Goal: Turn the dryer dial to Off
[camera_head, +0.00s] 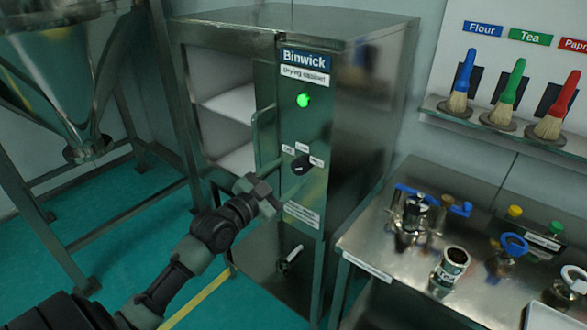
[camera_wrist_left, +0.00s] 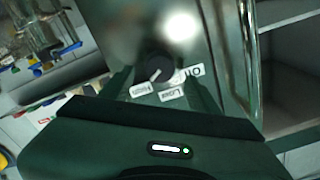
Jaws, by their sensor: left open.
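The dryer dial (camera_head: 301,164) is a round black knob on the steel front of the Binwick drying cabinet (camera_head: 305,125). Three small white labels sit around its upper side; the Off label (camera_head: 288,149) is at the upper left. In the left wrist view the dial (camera_wrist_left: 157,68) appears upside down, with its pale pointer mark slanting toward the High label (camera_wrist_left: 140,89) rather than Off (camera_wrist_left: 195,70). My left gripper (camera_head: 289,173) is open just in front of the dial, a finger toward each side. I cannot tell whether either finger touches it. My right gripper is not in view.
A green lamp (camera_head: 303,100) glows above the dial. The cabinet door handle (camera_head: 263,135) stands out left of the panel. A steel table (camera_head: 400,260) with jars and tools is at the right. A hopper (camera_head: 75,80) stands at the left.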

